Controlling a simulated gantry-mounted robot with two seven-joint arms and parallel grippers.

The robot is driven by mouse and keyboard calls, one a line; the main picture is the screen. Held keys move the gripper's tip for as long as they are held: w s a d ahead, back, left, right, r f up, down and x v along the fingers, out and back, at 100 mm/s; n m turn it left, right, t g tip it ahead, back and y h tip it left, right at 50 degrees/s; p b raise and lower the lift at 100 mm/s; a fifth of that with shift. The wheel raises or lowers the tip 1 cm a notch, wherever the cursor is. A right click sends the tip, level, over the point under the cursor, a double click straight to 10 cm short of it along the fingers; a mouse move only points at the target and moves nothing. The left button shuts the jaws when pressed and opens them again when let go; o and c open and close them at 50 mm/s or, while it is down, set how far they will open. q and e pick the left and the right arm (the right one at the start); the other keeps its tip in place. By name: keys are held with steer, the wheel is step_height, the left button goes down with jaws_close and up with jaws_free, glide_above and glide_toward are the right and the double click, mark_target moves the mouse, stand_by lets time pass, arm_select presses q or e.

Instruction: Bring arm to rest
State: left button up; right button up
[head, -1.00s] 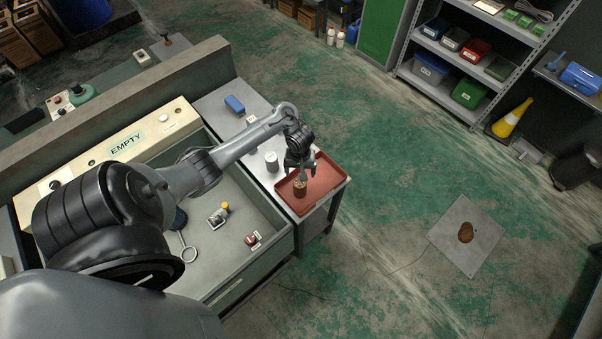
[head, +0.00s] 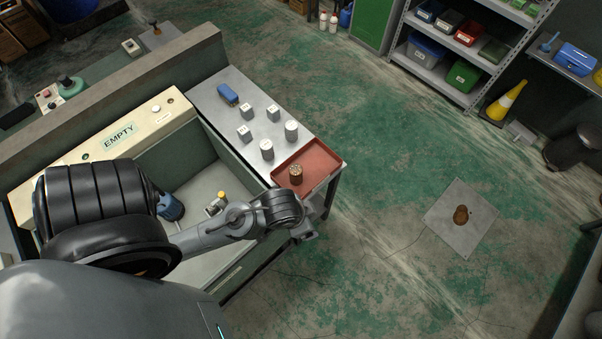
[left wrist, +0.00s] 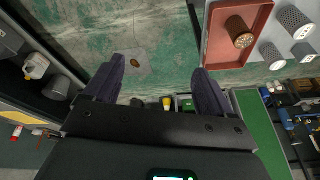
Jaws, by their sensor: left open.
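My left gripper (head: 304,232) hangs past the near edge of the side table, in front of the red tray (head: 322,161), apart from it. In the left wrist view its two dark fingers (left wrist: 159,66) are spread with nothing between them. A brown cylinder with a dotted top (head: 295,174) stands upright in the tray; it also shows in the left wrist view (left wrist: 239,32). My left arm crosses the front of the grey bin and hides part of its contents. My right gripper is in neither view.
Grey cylinders (head: 267,150), small grey blocks (head: 246,111) and a blue item (head: 228,94) stand on the side table. A floor plate (head: 474,225) lies at the right. The floor between is clear.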

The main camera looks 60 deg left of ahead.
arm_select(q)
steer(key=shift+s+d+r, duration=0.25)
steer(key=shift+s+r, duration=0.45)
steer(key=shift+r, duration=0.1)
step_height(320, 180, up, 5)
steer(key=p, duration=0.4)
steer(key=shift+f+p, duration=0.2)
steer(key=shift+p, duration=0.1)
